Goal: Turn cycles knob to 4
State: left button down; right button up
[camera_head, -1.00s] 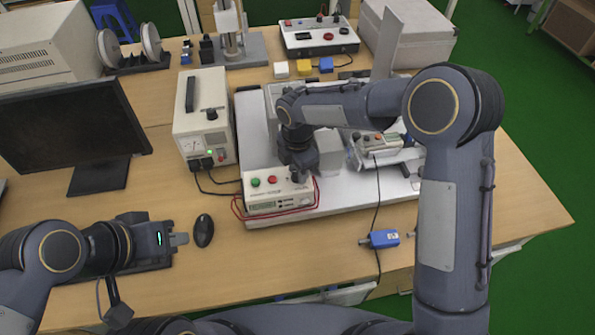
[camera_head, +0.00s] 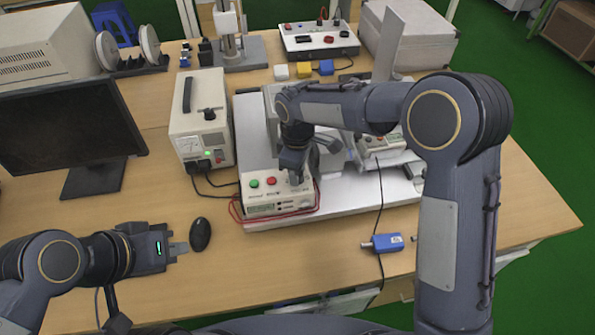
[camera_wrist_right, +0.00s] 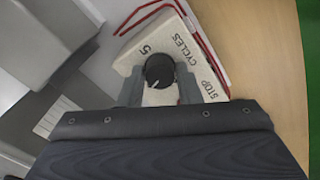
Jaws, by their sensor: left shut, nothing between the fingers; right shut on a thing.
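The control box (camera_head: 262,203) is cream-coloured, with a green button (camera_head: 254,183) and a red button (camera_head: 271,181) on its top. In the right wrist view, the black cycles knob (camera_wrist_right: 159,71) sits on the box top (camera_wrist_right: 140,45) near the printed words CYCLES and STOP and a 5. A white mark shows on the knob. My right gripper (camera_wrist_right: 160,88) is shut on the knob, one finger on each side. In the head view, the right gripper (camera_head: 296,180) covers the knob. My left gripper (camera_head: 183,248) is shut and empty above the table at the left.
A black mouse (camera_head: 200,234) lies beside the left gripper. A monitor (camera_head: 70,125) and a cream power unit (camera_head: 201,120) stand behind. Red wires (camera_head: 238,213) loop around the box. A blue device (camera_head: 388,243) lies on the table at front right.

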jog(key=m, duration=0.4)
jog(key=shift+m+b, duration=0.3)
jog(key=shift+b, duration=0.05)
jog(key=shift+r+m, duration=0.1)
jog(key=shift+m, duration=1.8)
jog(key=o, duration=1)
jog(key=shift+c, duration=0.2)
notch_tip(320, 180, up, 7)
jog(key=shift+r+b, duration=0.2)
jog(key=shift+b, duration=0.2)
jog(key=shift+r, duration=0.15)
jog(key=shift+d, duration=0.1)
